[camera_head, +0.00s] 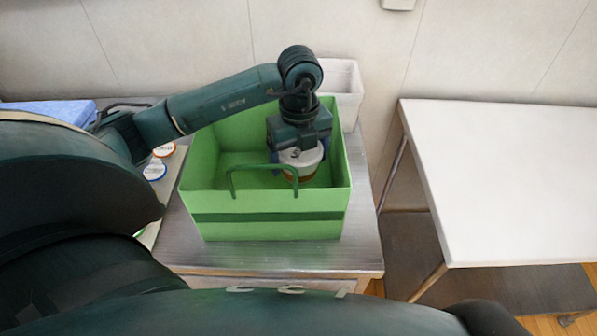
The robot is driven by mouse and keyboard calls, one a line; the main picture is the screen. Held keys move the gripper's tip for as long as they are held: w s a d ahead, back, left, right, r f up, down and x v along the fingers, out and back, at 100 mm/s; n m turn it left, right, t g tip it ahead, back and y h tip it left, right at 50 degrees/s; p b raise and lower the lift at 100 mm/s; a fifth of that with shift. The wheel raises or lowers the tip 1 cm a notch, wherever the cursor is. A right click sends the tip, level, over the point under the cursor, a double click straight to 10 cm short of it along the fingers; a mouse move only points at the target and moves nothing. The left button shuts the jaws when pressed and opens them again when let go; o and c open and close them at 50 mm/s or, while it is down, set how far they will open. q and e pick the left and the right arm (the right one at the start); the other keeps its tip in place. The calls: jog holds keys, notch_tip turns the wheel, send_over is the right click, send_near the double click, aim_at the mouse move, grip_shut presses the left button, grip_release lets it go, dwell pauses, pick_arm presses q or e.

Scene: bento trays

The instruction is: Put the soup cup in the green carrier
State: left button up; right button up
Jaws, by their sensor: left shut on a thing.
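The green carrier (268,228) is an open box with a thin handle at its front, on a grey metal table. My left gripper (300,150) points down inside the carrier's opening, toward its right side. It is shut on the soup cup (301,170), a white cup with a brownish lower band. The cup is upright and within the carrier's walls. I cannot tell whether its base touches the carrier floor. The right gripper is not in view.
A white bin (344,92) stands behind the carrier. A tray with small round lidded items (155,171) and a blue object (50,112) lie left, partly hidden by my arm. A white table (510,180) stands at right, its top bare, with a gap between.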

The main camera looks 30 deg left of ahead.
pick_arm(q)
notch_tip(320, 180, down, 2)
jog(key=shift+f, duration=0.25)
notch_tip(320, 180, down, 3)
jog(key=shift+f, duration=0.2)
jog(key=shift+f, duration=0.15)
jog(key=o, duration=0.7)
jog(key=shift+c, duration=0.2)
jog(key=o, duration=0.4)
jog(key=shift+c, duration=0.2)
